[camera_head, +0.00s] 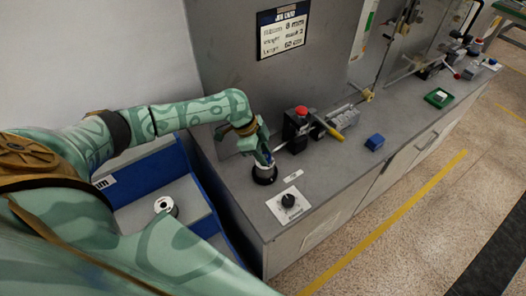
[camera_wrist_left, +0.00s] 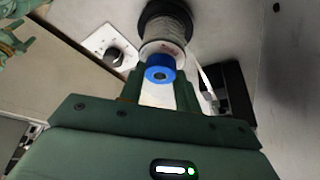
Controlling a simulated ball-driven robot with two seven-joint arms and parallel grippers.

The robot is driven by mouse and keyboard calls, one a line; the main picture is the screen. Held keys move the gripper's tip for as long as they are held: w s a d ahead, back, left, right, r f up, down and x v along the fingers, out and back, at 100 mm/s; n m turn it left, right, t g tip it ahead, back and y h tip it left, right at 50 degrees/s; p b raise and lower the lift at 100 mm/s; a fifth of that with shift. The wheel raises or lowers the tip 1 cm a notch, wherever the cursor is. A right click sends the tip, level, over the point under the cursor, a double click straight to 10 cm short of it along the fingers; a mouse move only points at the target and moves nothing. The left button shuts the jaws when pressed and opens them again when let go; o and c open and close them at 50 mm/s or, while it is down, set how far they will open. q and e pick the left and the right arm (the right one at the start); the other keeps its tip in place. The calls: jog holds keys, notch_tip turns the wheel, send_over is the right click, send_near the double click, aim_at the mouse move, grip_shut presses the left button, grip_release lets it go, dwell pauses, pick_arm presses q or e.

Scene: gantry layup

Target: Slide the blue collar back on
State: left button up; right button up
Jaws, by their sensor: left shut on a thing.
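In the head view my left gripper (camera_head: 264,154) reaches down over the spool's black base (camera_head: 264,175) at the bench's near end.
A knob plate (camera_head: 289,204) lies beside the spool. A box with a red button (camera_head: 301,112) and a yellow-handled device (camera_head: 330,130) stand behind. A blue block (camera_head: 375,142) lies on the bench. A blue bin (camera_head: 205,222) holds another spool (camera_head: 166,205).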

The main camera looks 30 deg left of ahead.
pick_arm(q)
jog(key=shift+f, duration=0.3)
jog(key=o, duration=1.1)
jog(key=shift+r, duration=0.1)
jog(key=p+v, duration=0.1)
jog(key=v, duration=0.6)
jog(key=shift+a+r, duration=0.1)
jog(key=shift+r, duration=0.05)
